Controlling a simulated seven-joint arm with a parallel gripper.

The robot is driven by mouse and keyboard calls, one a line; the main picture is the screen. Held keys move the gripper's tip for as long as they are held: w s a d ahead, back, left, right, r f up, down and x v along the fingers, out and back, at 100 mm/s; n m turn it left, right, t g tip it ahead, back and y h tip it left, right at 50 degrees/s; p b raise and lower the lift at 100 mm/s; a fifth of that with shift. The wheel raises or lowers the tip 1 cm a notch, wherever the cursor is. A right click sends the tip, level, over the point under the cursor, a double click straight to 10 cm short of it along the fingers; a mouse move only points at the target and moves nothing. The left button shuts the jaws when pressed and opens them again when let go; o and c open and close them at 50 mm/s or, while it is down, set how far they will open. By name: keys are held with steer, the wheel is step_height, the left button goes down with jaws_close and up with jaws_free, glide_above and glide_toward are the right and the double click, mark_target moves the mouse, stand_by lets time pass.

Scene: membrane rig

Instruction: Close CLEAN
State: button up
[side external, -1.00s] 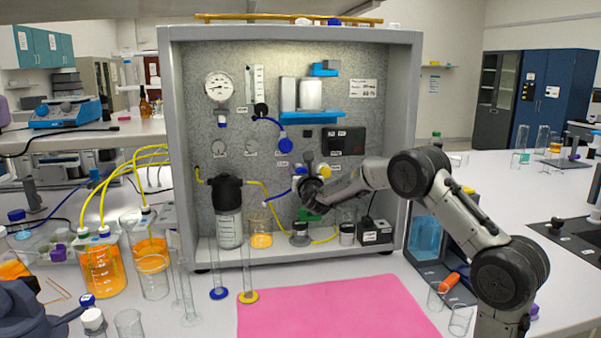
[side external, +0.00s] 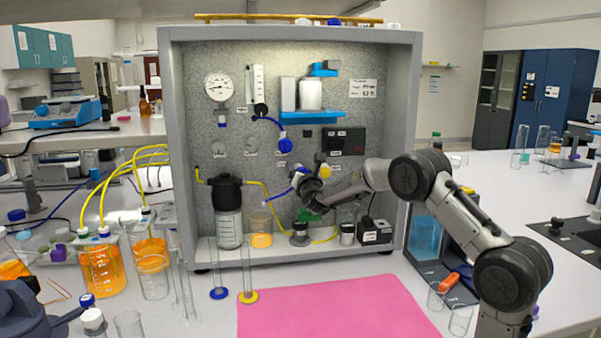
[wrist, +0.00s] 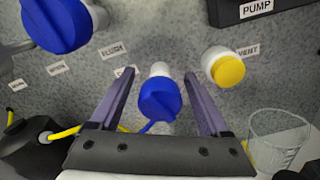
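A blue valve knob (wrist: 160,100) on a white stem sticks out of the grey speckled panel in the wrist view. My gripper (wrist: 158,78) is open, with one purple-grey finger on each side of this knob and a gap visible on both sides. A label (wrist: 123,72) behind the left finger is mostly covered, so I cannot read it. In the side external view my gripper (side external: 308,186) is close to the lower middle of the panel, and my wrist hides most of the knob there. I cannot read a CLEAN label in either view.
The yellow VENT knob (wrist: 229,70) is close to the right finger. A larger blue knob (wrist: 58,22) is at upper left, and the black PUMP box (wrist: 262,8) at upper right. A glass beaker (wrist: 280,140) and a black-capped bottle (wrist: 32,145) stand below.

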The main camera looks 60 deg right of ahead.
steer(key=v, duration=1.4)
steer(key=w+d+n, duration=0.1)
steer(key=w+d, duration=0.2)
steer(key=w+d+n, duration=0.1)
steer(key=w+d, duration=0.2)
steer(key=w+d+n, duration=0.1)
steer(key=w+d, duration=0.2)
steer(key=d, duration=0.1)
steer(key=shift+w+n, duration=0.3)
steer(key=shift+w, duration=0.1)
steer(key=shift+a, duration=0.1)
steer(key=shift+c, duration=0.2)
